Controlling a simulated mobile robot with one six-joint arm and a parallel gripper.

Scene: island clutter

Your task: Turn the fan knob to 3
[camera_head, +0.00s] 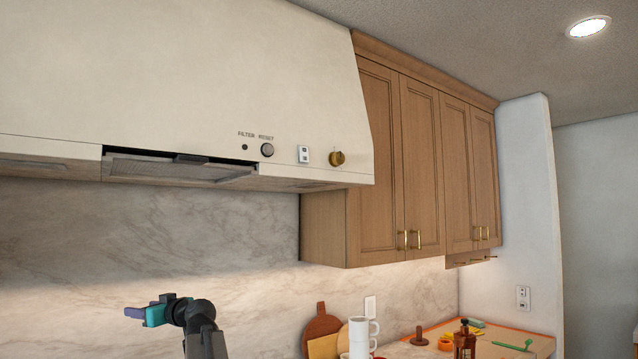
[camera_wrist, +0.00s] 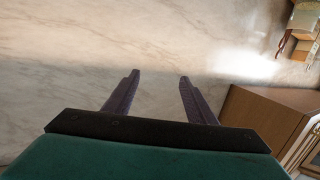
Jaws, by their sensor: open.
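The fan knob (camera_head: 337,158) is a round gold-brass knob at the right end of the cream range hood's (camera_head: 200,60) front face. Its number markings are too small to read. My gripper (camera_head: 134,312) is low and left of the knob in the head view, below the hood and in front of the marble wall. In the wrist view its two purple fingers (camera_wrist: 155,88) are apart with nothing between them. The knob does not show in the wrist view.
Wooden cabinets (camera_head: 420,160) adjoin the hood on the right. The hood's lower edge and dark filter (camera_head: 180,170) overhang my gripper. Stacked white mugs (camera_head: 360,335), boards (camera_head: 320,325) and a brown bottle (camera_head: 464,340) stand at the lower right. The space before the marble wall (camera_head: 130,230) is clear.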

